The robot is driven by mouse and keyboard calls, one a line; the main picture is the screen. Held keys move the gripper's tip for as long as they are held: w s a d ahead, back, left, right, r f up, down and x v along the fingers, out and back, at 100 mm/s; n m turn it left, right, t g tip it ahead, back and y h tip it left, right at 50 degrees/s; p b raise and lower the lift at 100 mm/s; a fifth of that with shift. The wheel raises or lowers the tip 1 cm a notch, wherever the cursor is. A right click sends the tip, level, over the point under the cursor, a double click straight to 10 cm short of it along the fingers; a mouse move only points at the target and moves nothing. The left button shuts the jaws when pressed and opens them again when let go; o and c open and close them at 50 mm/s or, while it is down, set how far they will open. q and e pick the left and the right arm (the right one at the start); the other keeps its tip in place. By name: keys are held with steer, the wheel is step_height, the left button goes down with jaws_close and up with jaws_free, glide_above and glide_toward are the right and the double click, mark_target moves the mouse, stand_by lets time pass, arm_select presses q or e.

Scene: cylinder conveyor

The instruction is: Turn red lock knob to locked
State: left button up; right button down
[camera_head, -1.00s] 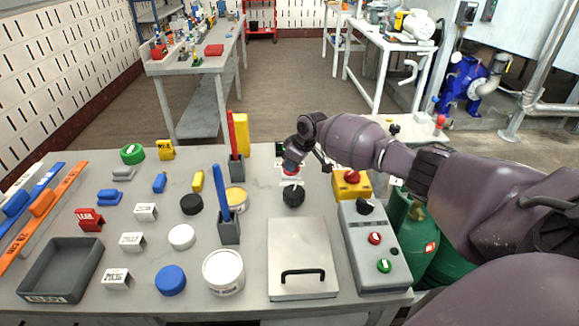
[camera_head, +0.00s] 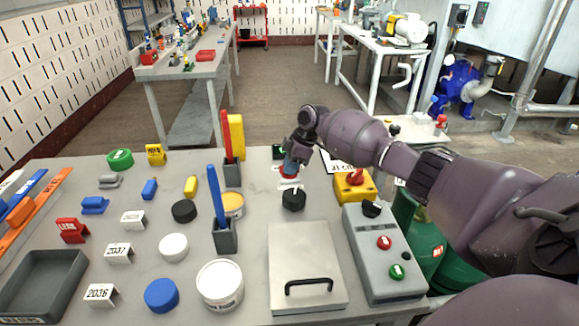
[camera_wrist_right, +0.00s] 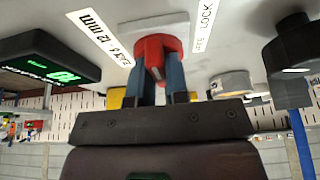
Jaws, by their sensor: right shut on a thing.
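I cannot read the knob's exact angle against the label. My left gripper is not in view.
A black knob (camera_head: 294,200) stands just in front of the gripper. A yellow box with a red button (camera_head: 356,177) and a grey control box (camera_head: 382,262) stand to the right. A black display box (camera_wrist_right: 45,62) is close by in the wrist view. A lidded plate (camera_head: 306,250) lies nearer.

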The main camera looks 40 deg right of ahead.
stand_by(0.3)
steer(key=c, duration=1.1)
jaws_free()
steer(key=shift+d+r, duration=0.1)
steer(key=shift+r, duration=0.2)
steer(key=shift+p+v, duration=0.9)
steer(key=shift+v, duration=4.15)
